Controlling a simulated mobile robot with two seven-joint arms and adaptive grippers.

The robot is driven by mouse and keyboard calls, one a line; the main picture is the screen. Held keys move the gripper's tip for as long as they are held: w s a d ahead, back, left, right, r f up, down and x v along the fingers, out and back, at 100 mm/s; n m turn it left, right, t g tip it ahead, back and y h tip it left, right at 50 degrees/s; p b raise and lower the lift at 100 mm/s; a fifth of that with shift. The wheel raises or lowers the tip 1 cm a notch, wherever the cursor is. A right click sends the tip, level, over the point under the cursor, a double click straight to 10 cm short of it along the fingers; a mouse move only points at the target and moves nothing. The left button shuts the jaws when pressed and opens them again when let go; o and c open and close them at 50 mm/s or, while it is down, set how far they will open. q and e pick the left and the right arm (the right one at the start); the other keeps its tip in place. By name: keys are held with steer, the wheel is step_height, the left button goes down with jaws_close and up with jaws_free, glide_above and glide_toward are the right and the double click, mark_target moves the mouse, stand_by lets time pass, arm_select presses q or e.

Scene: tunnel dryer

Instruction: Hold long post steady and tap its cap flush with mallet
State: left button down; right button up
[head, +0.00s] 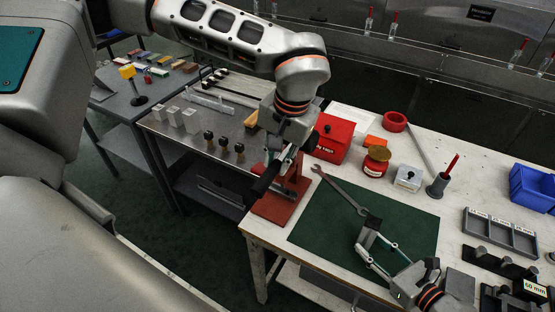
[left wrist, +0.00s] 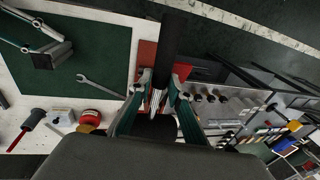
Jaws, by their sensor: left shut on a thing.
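My left gripper (head: 282,163) is shut on a dark bar (head: 262,186), which slants down and left past the red stand (head: 284,206). The red stand is at the table's left edge, partly hidden by the gripper. My right gripper (head: 369,232) is over the green mat and seems to hold nothing; its finger gap is unclear. No cap is clearly visible.
A wrench (head: 340,190) lies across the green mat (head: 315,232). A metal bench (head: 160,128) with several small parts adjoins at left. Grey trays (head: 500,233) stand at right.

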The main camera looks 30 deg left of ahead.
steer(key=shift+x, duration=1.2)
steer(key=c, duration=0.4)
steer(key=o, duration=0.8)
steer(key=shift+o, duration=0.2)
steer(key=c, duration=1)
steer(key=shift+c, duration=0.2)
